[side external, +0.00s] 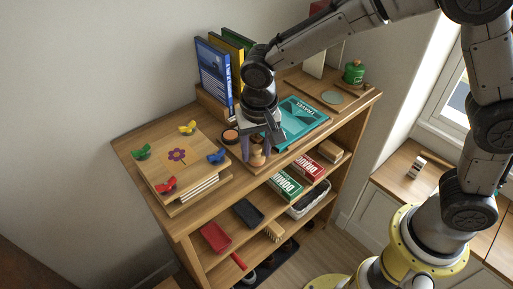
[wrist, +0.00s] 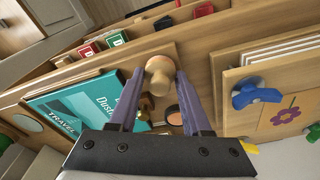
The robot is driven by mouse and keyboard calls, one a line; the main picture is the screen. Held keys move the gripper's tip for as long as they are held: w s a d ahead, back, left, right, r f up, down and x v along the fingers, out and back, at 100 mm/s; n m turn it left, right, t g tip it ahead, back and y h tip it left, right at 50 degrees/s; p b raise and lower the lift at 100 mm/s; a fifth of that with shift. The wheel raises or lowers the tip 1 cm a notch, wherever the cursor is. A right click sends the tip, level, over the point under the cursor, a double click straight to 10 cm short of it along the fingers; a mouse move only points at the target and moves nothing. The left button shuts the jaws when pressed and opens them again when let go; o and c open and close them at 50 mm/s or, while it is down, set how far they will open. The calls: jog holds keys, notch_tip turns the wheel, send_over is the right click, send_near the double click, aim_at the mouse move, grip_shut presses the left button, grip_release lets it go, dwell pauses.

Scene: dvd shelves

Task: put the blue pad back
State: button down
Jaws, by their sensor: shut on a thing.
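My gripper (side external: 257,163) is low over the top of the wooden shelf unit, near its front edge. In the wrist view its two purple fingers (wrist: 160,80) are closed on a light wooden piece with a rounded knob (wrist: 159,66). That piece also shows between the fingers in the side view (side external: 257,154). No clear blue pad shows in either view. On the middle shelf lie a dark flat piece (side external: 248,212), whose colour is hard to tell, and a red flat piece (side external: 215,237). A round orange-brown disc with a dark rim (side external: 230,136) lies beside the gripper.
A flower press (side external: 182,158) with coloured wing nuts is at left. A teal travel book (side external: 302,120) lies at right. Upright books (side external: 213,72) and a green canister (side external: 354,72) stand behind. Red and green domino boxes (side external: 285,184) lie below.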

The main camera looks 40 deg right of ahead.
aim_at(258, 159)
jog(key=shift+f, duration=0.15)
jog(key=shift+c, duration=1.8)
grip_release()
notch_tip(258, 159, up, 12)
jog(key=s+f, duration=0.1)
jog(key=s+d+r+n+t, duration=0.1)
jog(key=s+d+r, duration=0.3)
jog(key=d, duration=0.2)
jog(key=s+d+f+n+t, duration=0.1)
jog(key=s+d+n, duration=0.1)
jog(key=s+d, duration=0.3)
jog(key=s+d+f+n+t, duration=0.1)
jog(key=s+d+t, duration=0.1)
jog(key=s+d, duration=0.4)
jog(key=s, duration=0.5)
jog(key=shift+s+d+f+n+y, duration=0.2)
jog(key=shift+f+n+y, duration=0.1)
jog(key=shift+n, duration=0.1)
